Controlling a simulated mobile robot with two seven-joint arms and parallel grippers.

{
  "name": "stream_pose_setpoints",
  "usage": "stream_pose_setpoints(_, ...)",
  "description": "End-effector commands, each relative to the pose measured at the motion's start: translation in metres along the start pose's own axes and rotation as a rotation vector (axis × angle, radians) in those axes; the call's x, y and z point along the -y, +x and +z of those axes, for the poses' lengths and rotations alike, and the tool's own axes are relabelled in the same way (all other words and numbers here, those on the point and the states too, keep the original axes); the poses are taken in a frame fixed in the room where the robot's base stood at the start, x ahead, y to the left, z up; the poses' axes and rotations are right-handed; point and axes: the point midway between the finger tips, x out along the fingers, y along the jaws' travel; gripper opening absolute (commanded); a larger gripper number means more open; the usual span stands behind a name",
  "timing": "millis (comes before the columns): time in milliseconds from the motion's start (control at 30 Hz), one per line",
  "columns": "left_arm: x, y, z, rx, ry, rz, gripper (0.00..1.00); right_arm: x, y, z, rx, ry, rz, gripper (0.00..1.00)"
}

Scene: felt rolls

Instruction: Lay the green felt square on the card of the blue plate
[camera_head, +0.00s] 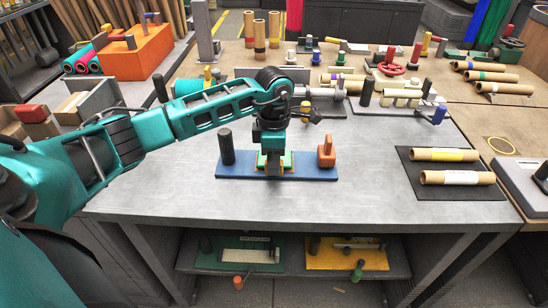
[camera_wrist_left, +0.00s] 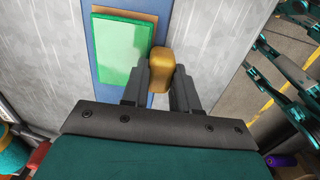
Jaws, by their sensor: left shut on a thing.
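The blue plate (camera_head: 304,173) lies on the grey bench in the head view, and part of it shows in the wrist view (camera_wrist_left: 92,78). The green felt square (camera_wrist_left: 122,52) is over the yellowish card (camera_wrist_left: 148,17) on the plate, with the card's edge showing beyond it. My left gripper (camera_head: 275,158) is at the plate's middle. In the wrist view (camera_wrist_left: 160,88) it is shut on a tan knob (camera_wrist_left: 160,66) at the felt's edge. I cannot tell whether the felt touches the card all over. My right gripper is not in view.
A black cylinder (camera_head: 226,146) and an orange block (camera_head: 326,154) stand at the plate's ends. A dark mat (camera_head: 434,190) with cardboard tubes lies at the right. Racks and tools crowd the back. The bench front is clear.

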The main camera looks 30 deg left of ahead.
Motion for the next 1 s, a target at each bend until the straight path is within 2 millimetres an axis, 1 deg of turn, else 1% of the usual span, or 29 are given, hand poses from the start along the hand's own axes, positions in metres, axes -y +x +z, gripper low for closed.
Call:
stream_pose_setpoints(333, 0.0, 0.0, 0.0, 0.0, 0.0, 0.0, 0.0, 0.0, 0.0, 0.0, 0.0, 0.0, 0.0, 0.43)
stream_pose_setpoints(967, 0.0, 0.01, 0.0, 0.0, 0.0, 0.0, 0.0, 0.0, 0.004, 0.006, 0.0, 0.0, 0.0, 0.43)
stream_pose_setpoints(1000, 0.0, 0.009, 0.0, 0.0, 0.0, 0.0, 0.3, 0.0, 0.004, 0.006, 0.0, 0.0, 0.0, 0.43)
